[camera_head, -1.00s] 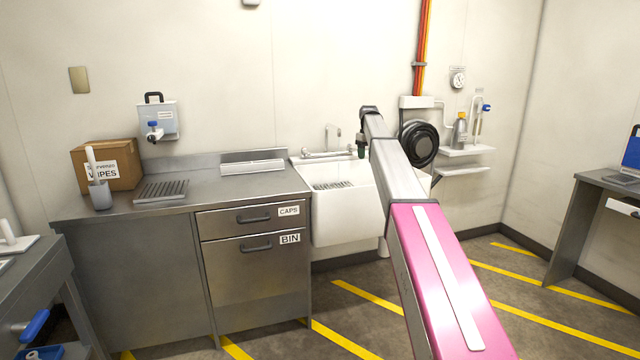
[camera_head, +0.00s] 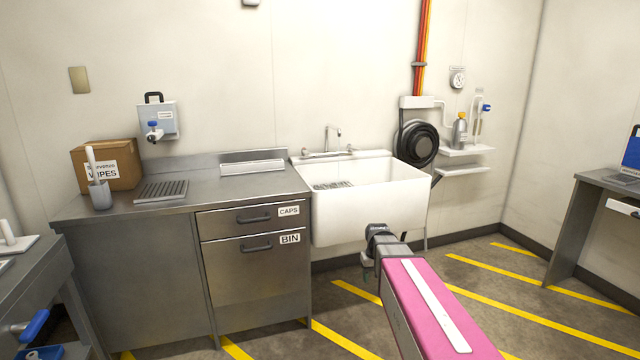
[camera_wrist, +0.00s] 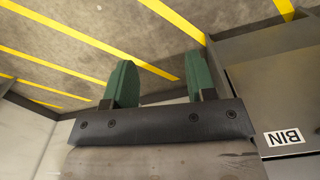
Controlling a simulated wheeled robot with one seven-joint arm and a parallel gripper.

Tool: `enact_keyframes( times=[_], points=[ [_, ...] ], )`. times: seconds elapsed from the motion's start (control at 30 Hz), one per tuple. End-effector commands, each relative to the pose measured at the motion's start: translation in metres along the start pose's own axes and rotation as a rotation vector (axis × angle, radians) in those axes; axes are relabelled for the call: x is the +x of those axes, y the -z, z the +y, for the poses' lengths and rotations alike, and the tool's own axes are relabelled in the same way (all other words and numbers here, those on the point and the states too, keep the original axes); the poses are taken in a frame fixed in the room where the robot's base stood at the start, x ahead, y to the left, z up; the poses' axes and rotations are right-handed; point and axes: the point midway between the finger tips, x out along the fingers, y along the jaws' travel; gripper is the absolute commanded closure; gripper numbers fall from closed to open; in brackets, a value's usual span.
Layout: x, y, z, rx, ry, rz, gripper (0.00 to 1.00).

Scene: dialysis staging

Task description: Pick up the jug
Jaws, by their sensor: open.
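I cannot make out a plain jug with certainty. A pale box-shaped container (camera_head: 168,118) with a black top handle and a blue-topped tap is on the back wall above the steel counter. A grey bottle (camera_head: 460,134) with an orange cap stands on the wall shelf at the right. My gripper (camera_head: 368,268) is low in front of the white sink, far from both. In the wrist view, its two green fingers (camera_wrist: 163,82) are apart with nothing between them.
The steel counter (camera_head: 235,186) holds a wipes box (camera_head: 123,176) and a cup with a white handle (camera_head: 101,196). The white sink (camera_head: 350,224) is right of it. Striped floor (camera_head: 480,270) is clear at the right. A desk (camera_head: 574,215) stands far right.

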Motion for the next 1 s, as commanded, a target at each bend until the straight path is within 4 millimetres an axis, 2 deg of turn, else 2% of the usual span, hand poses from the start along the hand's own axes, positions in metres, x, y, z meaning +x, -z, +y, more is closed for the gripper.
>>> enact_keyframes(
  times=[0.03,0.1,0.2,0.3,0.33,0.37,0.4,0.77,0.87,1.0],
  points=[
    [0.009,-0.042,-0.006,0.022,0.001,-0.004,0.49],
    [0.02,-0.075,-0.011,0.053,0.0,-0.003,0.49],
    [0.031,-0.111,-0.016,0.089,0.0,-0.002,0.49],
    [0.037,-0.133,-0.02,0.113,0.0,0.0,0.49],
    [0.038,-0.137,-0.02,0.118,0.0,0.0,0.52],
    [0.039,-0.14,-0.021,0.122,0.0,0.001,0.62],
    [0.04,-0.142,-0.021,0.126,0.0,0.002,0.66],
    [0.04,-0.14,-0.025,0.109,-0.007,0.005,0.66],
    [0.039,-0.133,-0.037,0.05,-0.03,0.012,0.66],
    [0.035,-0.118,-0.067,-0.103,-0.088,0.03,0.66]
  ],
)
